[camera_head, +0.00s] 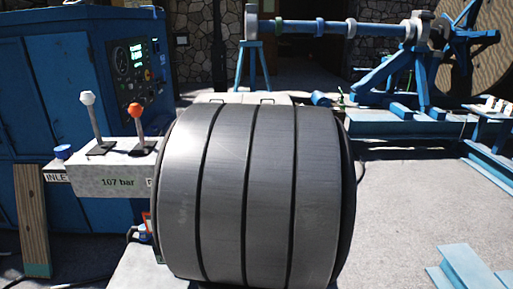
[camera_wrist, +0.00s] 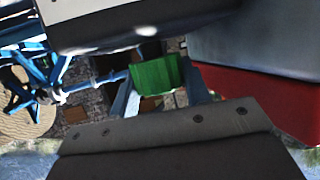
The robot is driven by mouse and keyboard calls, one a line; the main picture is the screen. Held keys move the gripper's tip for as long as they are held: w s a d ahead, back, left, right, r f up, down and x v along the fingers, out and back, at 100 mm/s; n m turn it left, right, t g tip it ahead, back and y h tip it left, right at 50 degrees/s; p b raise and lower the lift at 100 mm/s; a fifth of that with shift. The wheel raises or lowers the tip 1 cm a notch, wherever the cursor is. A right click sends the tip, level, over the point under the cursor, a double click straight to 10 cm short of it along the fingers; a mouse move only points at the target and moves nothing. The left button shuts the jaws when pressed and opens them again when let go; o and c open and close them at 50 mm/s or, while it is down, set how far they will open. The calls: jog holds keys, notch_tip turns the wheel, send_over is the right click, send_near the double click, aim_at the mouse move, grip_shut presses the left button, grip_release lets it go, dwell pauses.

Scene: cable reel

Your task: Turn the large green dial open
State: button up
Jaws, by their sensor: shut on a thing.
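A green piece (camera_wrist: 158,75), which looks like part of the large green dial, shows in the middle of the wrist view. Only a flat green face of it is visible; its full outline is hidden. My gripper (camera_wrist: 152,80) is shut on it, with one dark jaw above and one broad, screwed jaw below. In the head view I see neither my gripper nor the green dial; a large grey ribbed cylinder (camera_head: 245,195) fills the middle and hides what is behind it.
A red and grey block (camera_wrist: 255,85) is close at the right in the wrist view. Left of the cylinder, levers with white (camera_head: 87,98) and orange (camera_head: 136,109) knobs stand on a grey box (camera_head: 95,180) reading "107 bar". A blue cabinet (camera_head: 50,90) is behind.

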jog(key=shift+m+h, duration=0.5)
jog(key=shift+h, duration=0.1)
jog(key=o, duration=1)
jog(key=v, duration=1.2)
jog(key=shift+s, duration=0.1)
jog(key=shift+f, duration=0.1)
jog(key=shift+x, duration=6.05)
